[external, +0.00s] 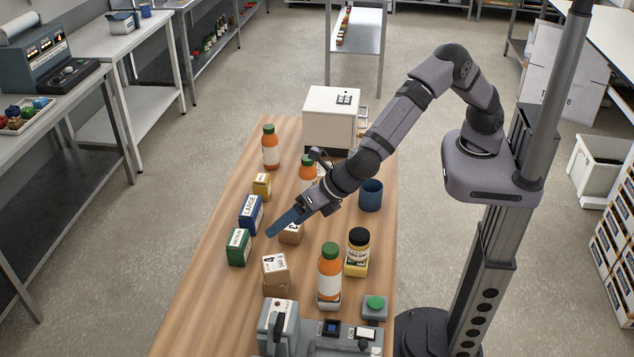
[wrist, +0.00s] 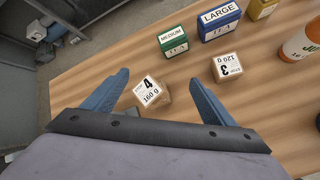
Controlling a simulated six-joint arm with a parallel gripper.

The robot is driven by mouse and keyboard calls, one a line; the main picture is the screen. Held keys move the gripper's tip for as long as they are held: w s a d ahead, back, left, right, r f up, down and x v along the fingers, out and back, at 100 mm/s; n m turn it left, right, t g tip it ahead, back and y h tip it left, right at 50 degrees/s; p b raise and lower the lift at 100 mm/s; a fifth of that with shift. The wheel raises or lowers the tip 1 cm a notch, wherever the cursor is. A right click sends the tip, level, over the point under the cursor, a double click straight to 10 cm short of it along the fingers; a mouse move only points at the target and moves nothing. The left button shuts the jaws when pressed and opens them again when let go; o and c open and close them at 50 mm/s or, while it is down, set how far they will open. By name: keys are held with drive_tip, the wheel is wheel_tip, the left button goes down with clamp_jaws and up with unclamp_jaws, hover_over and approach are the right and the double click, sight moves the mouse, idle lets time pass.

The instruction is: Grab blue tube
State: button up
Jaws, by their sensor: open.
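I cannot make out a clear blue tube. An open-topped blue cylinder (external: 370,196), like a cup, stands on the wooden table right of my forearm in the external view. A blue box marked LARGE (external: 251,213) stands left of my gripper; it also shows at the top of the wrist view (wrist: 220,22). My gripper (external: 270,231) has blue fingers and is open and empty above the table. In the wrist view its fingers (wrist: 160,78) are spread apart, with a cardboard cube marked 4 (wrist: 152,93) showing between them below.
A green MEDIUM box (external: 238,247), a small yellow box (external: 262,186) and a cube marked 3 (wrist: 227,68) are close by. Orange bottles (external: 330,275) and a yellow jar (external: 357,252) stand tall. A white machine (external: 331,118) is at the far end. The table's left strip is clear.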

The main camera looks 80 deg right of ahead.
drive_tip(key=s+d+f+n+g+h+b, duration=0.25)
drive_tip(key=s+d+n+h, duration=0.35)
drive_tip(key=s+d, duration=0.6)
drive_tip(key=s+d+f+n+g+h+b, duration=0.2)
drive_tip(key=s+d+n+h+b, duration=0.15)
drive_tip(key=s+d+h, duration=0.65)
drive_tip(key=s+d+n+t, duration=0.2)
drive_tip(key=s+d+n, duration=0.25)
drive_tip(key=n, duration=0.35)
drive_tip(key=n+t+y+p, duration=0.1)
drive_tip(key=n+t+y, duration=0.35)
drive_tip(key=n, duration=1.05)
approach(364, 185)
drive_tip(key=shift+s+a+f+t+h, duration=0.25)
drive_tip(key=shift+s+f+t+h, duration=0.25)
drive_tip(key=shift+t+h, duration=0.35)
drive_tip(key=shift+d+f+n+t+y, duration=0.1)
drive_tip(key=shift+f+n+t+y, duration=0.25)
drive_tip(key=shift+n, duration=0.3)
drive_tip(key=shift+x, duration=3.6)
drive_tip(key=shift+f, duration=0.2)
drive_tip(key=c, duration=1.1)
